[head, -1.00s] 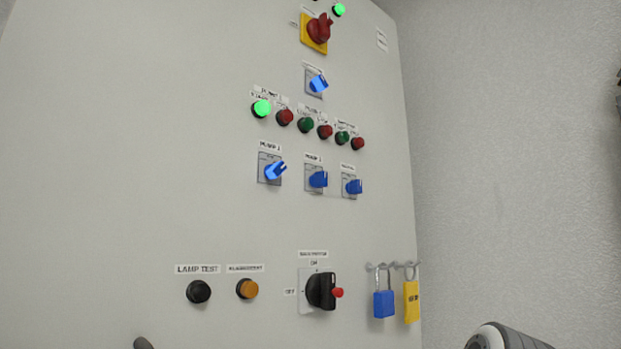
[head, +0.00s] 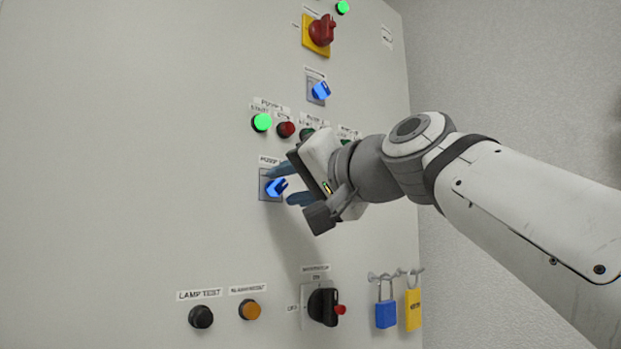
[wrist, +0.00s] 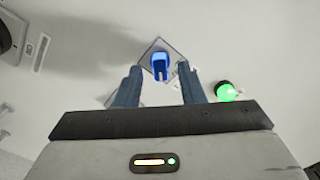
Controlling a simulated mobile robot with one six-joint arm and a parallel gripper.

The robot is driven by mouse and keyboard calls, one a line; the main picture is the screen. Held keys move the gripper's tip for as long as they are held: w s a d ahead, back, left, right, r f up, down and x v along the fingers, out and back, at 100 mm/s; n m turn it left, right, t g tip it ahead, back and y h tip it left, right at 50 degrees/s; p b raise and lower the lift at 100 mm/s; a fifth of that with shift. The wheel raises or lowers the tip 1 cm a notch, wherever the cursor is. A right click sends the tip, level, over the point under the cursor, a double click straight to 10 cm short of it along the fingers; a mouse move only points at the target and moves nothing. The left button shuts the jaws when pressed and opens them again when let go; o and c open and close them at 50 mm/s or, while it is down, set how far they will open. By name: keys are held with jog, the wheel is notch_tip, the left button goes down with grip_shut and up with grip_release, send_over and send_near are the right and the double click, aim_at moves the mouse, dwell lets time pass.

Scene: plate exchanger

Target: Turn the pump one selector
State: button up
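The pump one selector (head: 276,187) is a lit blue knob on a grey square plate, below its label on the cabinet front. It also shows in the wrist view (wrist: 159,67), just beyond and between my fingertips. My gripper (head: 282,186) is open, with one blue finger above the knob and one below it in the head view. In the wrist view my gripper (wrist: 160,75) has its two fingers spread on either side of the knob, with a gap visible on both sides. Whether the fingertips touch the plate I cannot tell.
A lit green lamp (head: 262,122) and a red one (head: 286,129) sit just above the selector. A blue selector (head: 319,91) and a red main switch (head: 320,31) are higher up. A black rotary switch (head: 322,306) and padlocks (head: 386,314) are below. My arm hides the other pump selectors.

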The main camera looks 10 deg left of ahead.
jog(key=shift+x, duration=0.85)
jog(key=shift+c, duration=0.4)
